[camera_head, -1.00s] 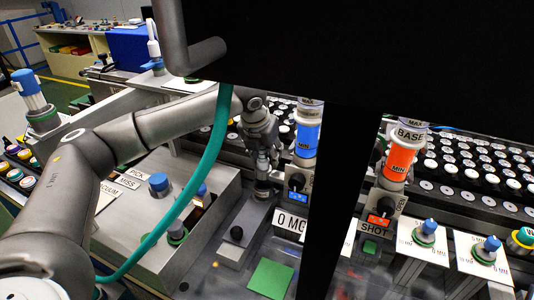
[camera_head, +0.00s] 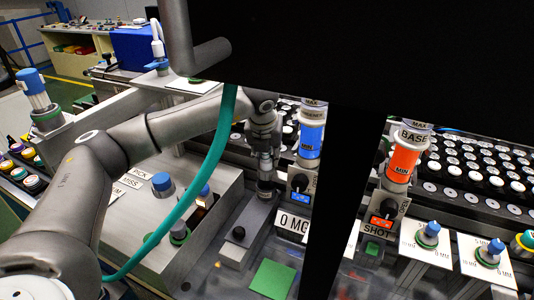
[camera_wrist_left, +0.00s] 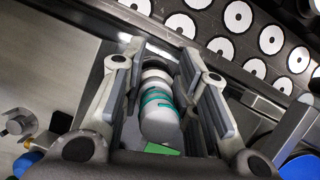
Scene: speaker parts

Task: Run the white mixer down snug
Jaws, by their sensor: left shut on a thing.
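The white mixer (camera_wrist_left: 160,122), a white cylinder with teal bands, sits between the fingers in the left wrist view. My left gripper (camera_wrist_left: 160,95) is shut on it, with one finger on each side. In the head view my left gripper (camera_head: 265,163) points down over the grey bench, left of the blue bottle. The mixer is too small and covered there to make out well. Whether it sits fully down cannot be told. My right gripper is not in view.
A blue bottle (camera_head: 311,135) and an orange bottle (camera_head: 404,160) stand to the right, above black knobs. A grey box with a blue-capped post (camera_head: 162,183) lies left. A green square (camera_head: 272,278) lies in front. A black bar hides part of the bench. Racks of caps (camera_head: 480,165) fill the back right.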

